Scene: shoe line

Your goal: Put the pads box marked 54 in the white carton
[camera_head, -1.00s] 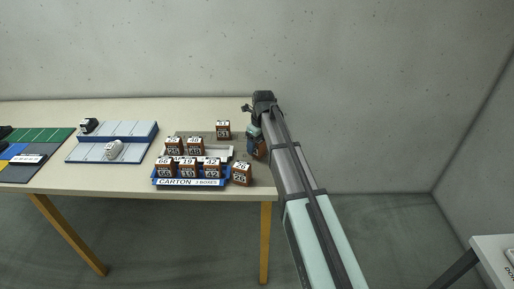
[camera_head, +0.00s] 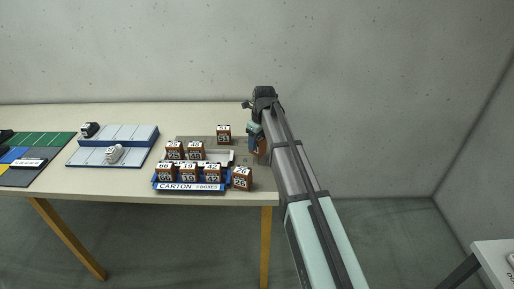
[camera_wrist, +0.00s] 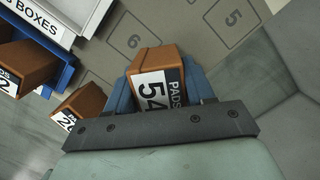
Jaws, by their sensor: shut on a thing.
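The brown pads box marked 54 (camera_wrist: 157,62) is between the blue fingers of my gripper (camera_wrist: 160,85), its white label facing the wrist camera. In the head view my gripper (camera_head: 254,130) is at the table's right end, right of the cartons, and part of the held box (camera_head: 262,146) shows below it. The white carton (camera_head: 226,156) stands behind a blue carton, with boxes 25 (camera_head: 174,149) and 48 (camera_head: 196,150) at it; the front boxes hide much of it. In the wrist view the white carton (camera_wrist: 75,10) is at the upper left, apart from the held box.
The blue carton (camera_head: 160,188) at the front holds boxes 66, 19 and 42. A box (camera_head: 242,178), apparently 26 or 28, stands just right of it. Box 51 (camera_head: 223,134) stands behind on a grey mat with numbered squares (camera_wrist: 133,42). A shoe rack (camera_head: 100,153) is left.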

